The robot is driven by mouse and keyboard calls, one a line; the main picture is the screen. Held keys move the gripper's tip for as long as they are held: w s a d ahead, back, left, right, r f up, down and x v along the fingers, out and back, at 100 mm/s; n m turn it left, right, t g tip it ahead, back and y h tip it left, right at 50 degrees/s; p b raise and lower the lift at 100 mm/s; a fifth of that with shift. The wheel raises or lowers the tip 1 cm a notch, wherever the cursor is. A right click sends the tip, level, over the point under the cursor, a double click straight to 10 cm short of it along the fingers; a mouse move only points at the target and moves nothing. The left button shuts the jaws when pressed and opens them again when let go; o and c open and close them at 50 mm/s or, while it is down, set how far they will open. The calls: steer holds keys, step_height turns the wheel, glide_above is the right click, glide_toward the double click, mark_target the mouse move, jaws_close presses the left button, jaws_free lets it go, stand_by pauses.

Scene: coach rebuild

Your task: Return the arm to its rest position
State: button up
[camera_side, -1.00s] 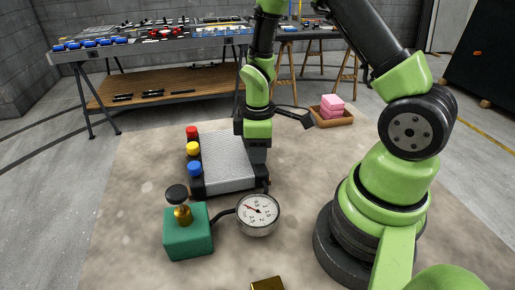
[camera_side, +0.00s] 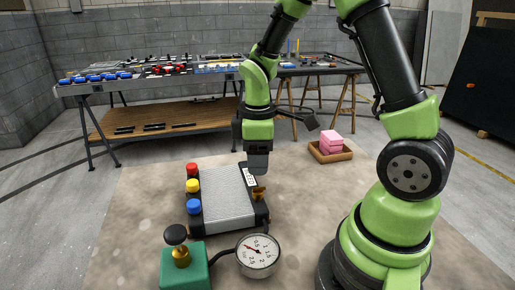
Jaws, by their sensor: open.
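My gripper (camera_side: 257,168) hangs pointing down just above the far right end of the ribbed grey unit (camera_side: 226,200). It is open, and nothing shows held in it. The gap between its fingers is hard to make out from this side. The unit lies on the mat with red, yellow and blue caps along its left side. A brass fitting (camera_side: 259,191) shows at its right side, just below my gripper, apparently apart from it. My arm reaches over from the right and is bent above the work.
A green block (camera_side: 184,268) with a black knob and a dial gauge (camera_side: 258,255) stand in front of the unit. A tray (camera_side: 331,155) with pink blocks sits at the back right. A workbench (camera_side: 150,84) with parts is behind. Bare mat (camera_side: 130,220) lies left.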

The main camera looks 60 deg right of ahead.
steer(key=shift+r, duration=1.1)
steer(key=s+a+r+m+t+y, duration=0.2)
steer(key=s+a+r+m+t, duration=0.5)
steer(key=s+r+m, duration=0.3)
step_height(320, 180, up, 4)
steer(key=shift+s+a+r, duration=0.15)
steer(key=shift+s+a, duration=0.5)
steer(key=shift+a, duration=0.05)
